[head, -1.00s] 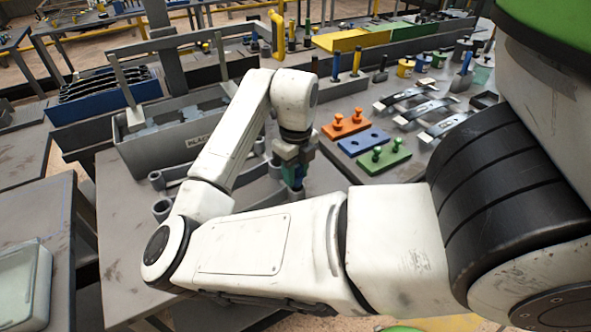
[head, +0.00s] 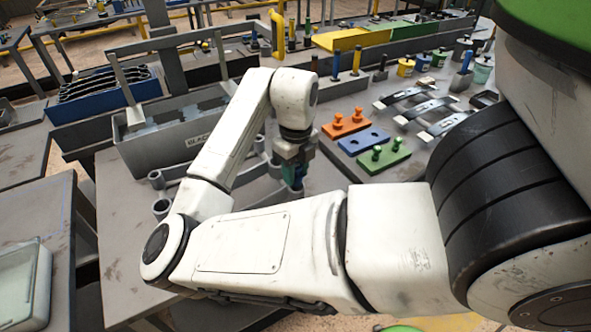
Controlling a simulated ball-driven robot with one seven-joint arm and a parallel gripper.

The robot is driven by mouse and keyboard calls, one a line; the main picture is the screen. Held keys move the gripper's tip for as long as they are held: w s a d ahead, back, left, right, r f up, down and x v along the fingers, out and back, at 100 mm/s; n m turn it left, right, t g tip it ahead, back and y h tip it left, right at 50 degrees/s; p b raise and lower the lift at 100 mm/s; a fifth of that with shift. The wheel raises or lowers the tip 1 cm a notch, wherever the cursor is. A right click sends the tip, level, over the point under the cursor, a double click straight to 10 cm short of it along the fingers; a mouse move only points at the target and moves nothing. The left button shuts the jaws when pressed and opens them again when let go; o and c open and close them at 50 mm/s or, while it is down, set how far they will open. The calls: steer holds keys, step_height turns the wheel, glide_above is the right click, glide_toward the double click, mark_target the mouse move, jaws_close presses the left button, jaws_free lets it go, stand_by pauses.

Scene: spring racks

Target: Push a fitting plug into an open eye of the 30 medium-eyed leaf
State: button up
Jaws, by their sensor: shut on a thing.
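My gripper (head: 293,183) is shut on a small blue plug (head: 297,182), mostly hidden between the fingers. It is low over the near table, at the right end of the grey leaves there. A grey leaf (head: 162,207) with a round open eye at its left end lies on the table, and my arm hides much of it. Another leaf's eye (head: 157,180) shows just behind. I cannot tell which leaf is the 30 medium-eyed one, nor whether the plug touches an eye.
Strapped leaf packs (head: 428,108) lie to the right. A grey bin (head: 165,160) stands behind the leaves. The table's left part (head: 125,220) is clear.

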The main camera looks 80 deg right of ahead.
steer(key=shift+f+b, duration=0.9)
steer(key=shift+f, duration=0.2)
stand_by(0.6)
steer(key=o, duration=1.5)
steer(key=shift+c, duration=0.2)
steer(key=shift+r, duration=0.1)
steer(key=shift+r+p, duration=2.7)
steer(key=shift+r, duration=0.7)
